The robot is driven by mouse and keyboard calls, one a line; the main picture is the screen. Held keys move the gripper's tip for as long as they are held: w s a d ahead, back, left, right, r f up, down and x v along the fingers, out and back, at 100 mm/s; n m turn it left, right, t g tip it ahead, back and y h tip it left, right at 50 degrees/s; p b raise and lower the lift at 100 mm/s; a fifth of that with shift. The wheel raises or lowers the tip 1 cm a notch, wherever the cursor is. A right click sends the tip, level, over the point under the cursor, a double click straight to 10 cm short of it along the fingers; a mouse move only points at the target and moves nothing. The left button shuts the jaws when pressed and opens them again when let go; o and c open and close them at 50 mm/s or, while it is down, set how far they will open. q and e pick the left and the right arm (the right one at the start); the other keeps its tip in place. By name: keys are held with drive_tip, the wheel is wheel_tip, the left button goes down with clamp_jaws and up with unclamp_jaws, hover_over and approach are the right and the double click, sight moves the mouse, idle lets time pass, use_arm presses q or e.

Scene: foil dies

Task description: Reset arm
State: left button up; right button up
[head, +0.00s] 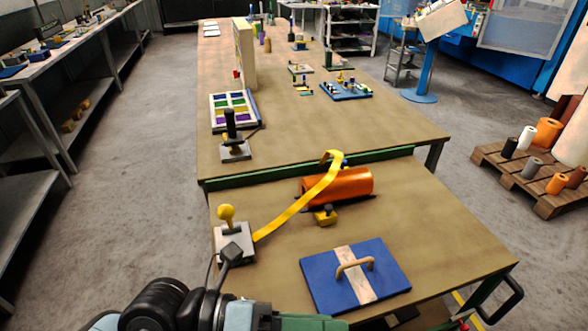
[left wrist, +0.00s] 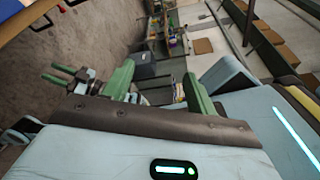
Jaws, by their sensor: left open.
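My left gripper shows in the left wrist view (left wrist: 157,90), with its two green fingers spread wide and nothing between them. In the head view, parts of my left arm fill the bottom left edge; its fingertips cannot be made out there. The arm is close to the near table (head: 445,235), in front of a grey base with a yellow-knobbed lever (head: 226,215). A dark square-headed piece (head: 231,252) overlaps the front of that base.
An orange roll (head: 350,184) with a yellow strip (head: 295,208) lies on the near table. A blue board (head: 393,262) with a wooden handle lies in front of it. A longer table (head: 350,125) behind holds a colour tray (head: 232,110). A pallet (head: 515,183) stands at right.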

use_arm(q)
drive_tip(key=w+a+r+n+t+h, duration=0.1)
drive_tip(key=w+a+r+n+t, duration=0.75)
drive_tip(key=n+t, duration=0.9)
drive_tip(key=w+a+f+n+t+y, duration=0.1)
drive_tip(key=w+a+f+n+y, duration=0.1)
drive_tip(key=a+f+n+y, duration=0.5)
drive_tip(key=w+a+f+n+t+y, duration=0.1)
drive_tip(key=w+a+f+n+y, duration=0.25)
drive_tip(key=a+n+y, duration=0.45)
drive_tip(key=s+a+f+n+g+y, duration=0.25)
drive_tip(key=s+f+g, duration=0.2)
drive_tip(key=f, duration=0.35)
drive_tip(key=s+a+f+n+g+y, duration=0.15)
drive_tip(key=s+f+n+g, duration=0.3)
drive_tip(key=f, duration=0.45)
drive_tip(key=s+d+f+g+h, duration=0.1)
drive_tip(key=s+f+g, duration=0.3)
drive_tip(key=s, duration=0.3)
drive_tip(key=s+d+f+g, duration=0.1)
drive_tip(key=s+f+g, duration=0.35)
drive_tip(key=s, duration=0.25)
drive_tip(key=w+d+f+t+h, duration=0.1)
drive_tip(key=w+d+f+t, duration=0.1)
drive_tip(key=w+f+t, duration=0.4)
wheel_tip(320, 180, down, 4)
drive_tip(key=shift+w+r+t+h, duration=0.1)
drive_tip(key=shift+w+t+h, duration=0.25)
drive_tip(key=shift+t, duration=0.45)
